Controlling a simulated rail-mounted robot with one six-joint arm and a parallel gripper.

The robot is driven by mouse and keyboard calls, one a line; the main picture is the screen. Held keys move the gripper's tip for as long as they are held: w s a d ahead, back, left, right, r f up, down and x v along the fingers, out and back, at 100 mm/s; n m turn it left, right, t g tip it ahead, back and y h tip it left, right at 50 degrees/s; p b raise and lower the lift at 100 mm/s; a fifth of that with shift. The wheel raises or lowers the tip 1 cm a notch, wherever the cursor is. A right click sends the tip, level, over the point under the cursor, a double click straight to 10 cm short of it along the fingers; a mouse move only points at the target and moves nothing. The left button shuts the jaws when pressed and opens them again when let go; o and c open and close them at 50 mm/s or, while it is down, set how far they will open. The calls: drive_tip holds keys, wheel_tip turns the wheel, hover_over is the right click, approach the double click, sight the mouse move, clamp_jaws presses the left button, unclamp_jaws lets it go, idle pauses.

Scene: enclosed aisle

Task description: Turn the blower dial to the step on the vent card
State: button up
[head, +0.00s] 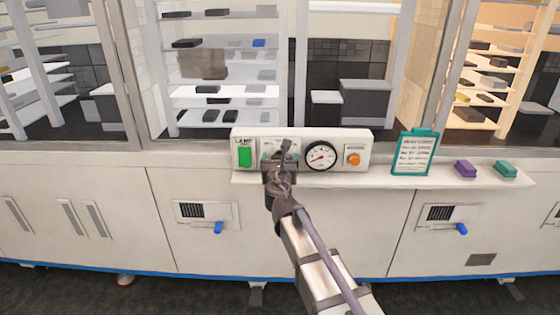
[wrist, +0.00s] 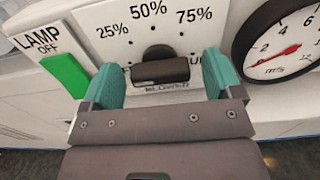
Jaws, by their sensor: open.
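The blower dial is a dark knob (wrist: 160,71) on a white plate marked 25%, 50% and 75%. Its grip bar lies roughly level in the wrist view; I cannot tell which step it points to. My gripper (wrist: 163,78) is open, with one teal finger on each side of the knob; contact cannot be told. In the head view my gripper (head: 283,152) covers the dial on the control panel (head: 308,135). The vent card (head: 414,153) stands in a teal holder right of the panel; its writing is too small to read.
A green lamp switch (wrist: 65,74) reading OFF is left of the dial. A round m/s gauge (head: 320,156) is close on its right, then an orange button (head: 353,159). A purple block (head: 465,169) and a teal block (head: 505,169) lie on the ledge.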

drive_tip(key=c, duration=0.9)
drive_tip(key=shift+m, duration=0.4)
drive_tip(key=m, duration=1.5)
drive_tip(key=shift+d+f, duration=0.1)
drive_tip(key=m, duration=1.1)
